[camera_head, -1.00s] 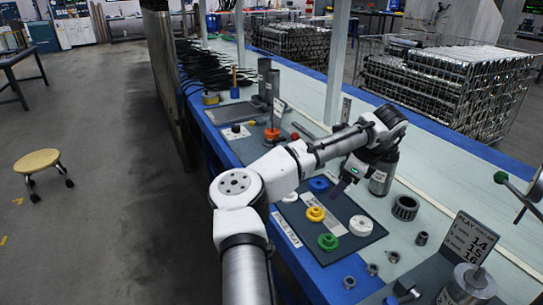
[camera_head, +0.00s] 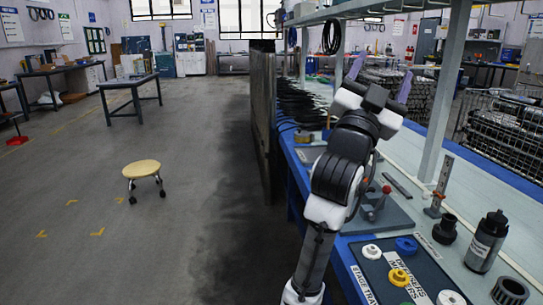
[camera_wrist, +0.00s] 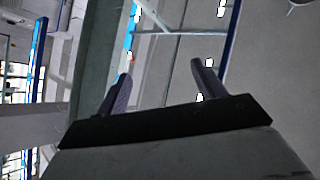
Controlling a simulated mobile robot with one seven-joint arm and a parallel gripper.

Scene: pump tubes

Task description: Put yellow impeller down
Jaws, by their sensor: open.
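The yellow impeller (camera_head: 399,277) lies on the dark mat (camera_head: 428,272) near the bottom of the head view, between a white impeller (camera_head: 371,251), a blue impeller (camera_head: 405,245) and another white one (camera_head: 451,297) cut by the lower edge. My gripper (camera_head: 380,77) is raised high above the bench, well away from the impellers, with its two purple fingers apart. In the wrist view my gripper (camera_wrist: 160,72) is open with nothing between the fingers. No impeller shows in the wrist view.
A dark bottle (camera_head: 486,241), a black ring part (camera_head: 509,292) and a black cap (camera_head: 445,229) stand right of the mat. A grey shelf post (camera_head: 441,90) rises near my arm. A yellow-topped stool (camera_head: 141,169) stands on open floor at left.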

